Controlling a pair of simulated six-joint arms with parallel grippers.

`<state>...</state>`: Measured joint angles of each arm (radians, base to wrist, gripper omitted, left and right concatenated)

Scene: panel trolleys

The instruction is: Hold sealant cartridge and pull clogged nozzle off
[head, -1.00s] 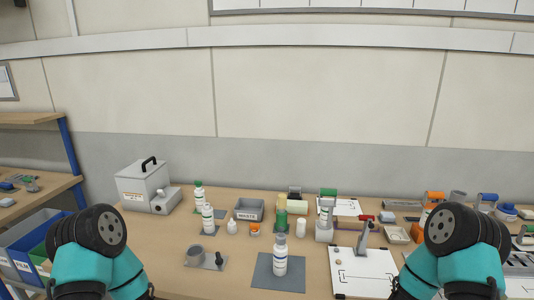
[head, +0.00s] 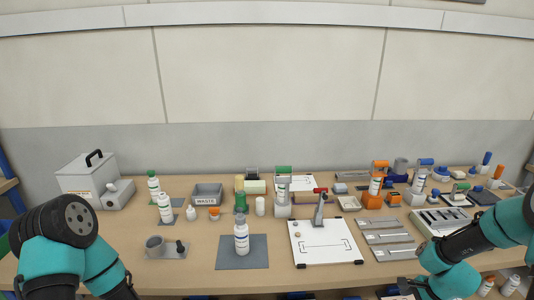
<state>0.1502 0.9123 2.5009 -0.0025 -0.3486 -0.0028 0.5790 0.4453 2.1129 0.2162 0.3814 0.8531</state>
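A white bottle-like cartridge (head: 241,236) with a pale tip stands upright on a dark grey mat (head: 229,262) at the front of the table. Other labelled white cartridges stand behind it, such as one with a pale top (head: 165,210) and one with a green top (head: 153,186). I cannot tell which is the sealant cartridge with the clogged nozzle. No gripper touches any of them. My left arm is at the lower left and my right arm at the lower right. No gripper fingers show on either arm.
A grey waste bin (head: 207,197) stands behind the mat. A grey cup on a plate (head: 156,247) is left of it. A white board (head: 325,243) with a clamp lies to the right, beside grey trays (head: 387,239). A lidded box (head: 86,187) stands at the back left.

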